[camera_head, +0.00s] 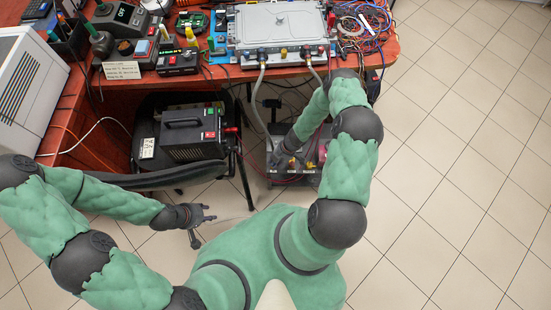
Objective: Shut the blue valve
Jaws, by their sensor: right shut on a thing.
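My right gripper (281,161) reaches down to a grey unit (296,178) on the floor below the table edge. It is shut on a small part at the unit's top left, which the gripper itself hides. I cannot make out a blue valve; a red-pink round part (322,153) shows on the unit's right side. Grey hoses (261,100) run from the unit up to a silver box (281,25) on the table. My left gripper (208,213) is open and empty over the floor, left of the unit.
A black chair (150,178) with a black power box (192,133) on it stands left of the unit. The red table (405,43) holds tools, boxes and tangled wires (363,27). The tiled floor at right is clear.

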